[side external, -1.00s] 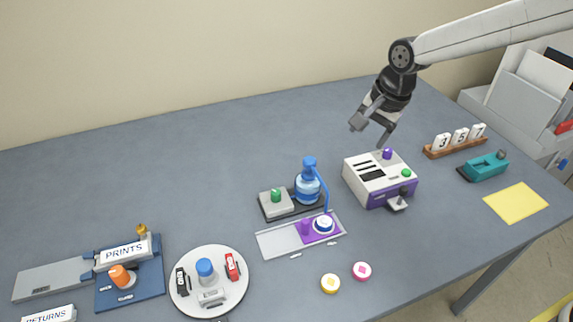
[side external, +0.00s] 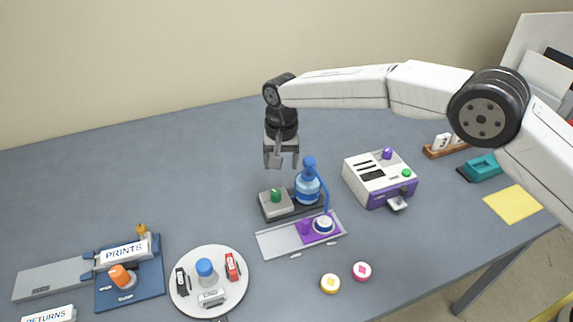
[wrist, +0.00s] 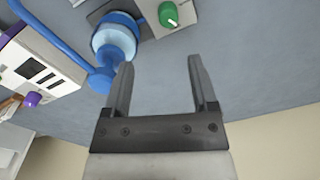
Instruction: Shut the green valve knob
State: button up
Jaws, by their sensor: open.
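The green valve knob (side external: 275,195) stands on a light grey box (side external: 276,204) on a dark base. It also shows in the wrist view (wrist: 169,14) at the top, with a pale line across its face. A blue bottle (side external: 308,187) with a blue tube stands just right of the box on the same base. My gripper (side external: 281,163) points down above and slightly behind the knob, clear of it. In the wrist view its two fingers (wrist: 158,75) are apart with nothing between them.
A white and purple machine (side external: 380,178) stands right of the bottle. In front lie a grey slide plate (side external: 275,242) with a purple pad, a round white tray (side external: 236,292) and two small discs, yellow (side external: 330,284) and pink (side external: 362,271). The table behind the knob is clear.

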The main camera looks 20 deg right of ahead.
aim_at(276, 192)
jog(key=shift+a+f+n, duration=0.3)
jog(key=shift+a+f, duration=0.45)
jog(key=shift+f, duration=0.1)
jog(key=shift+f, duration=3.8)
grip_shut()
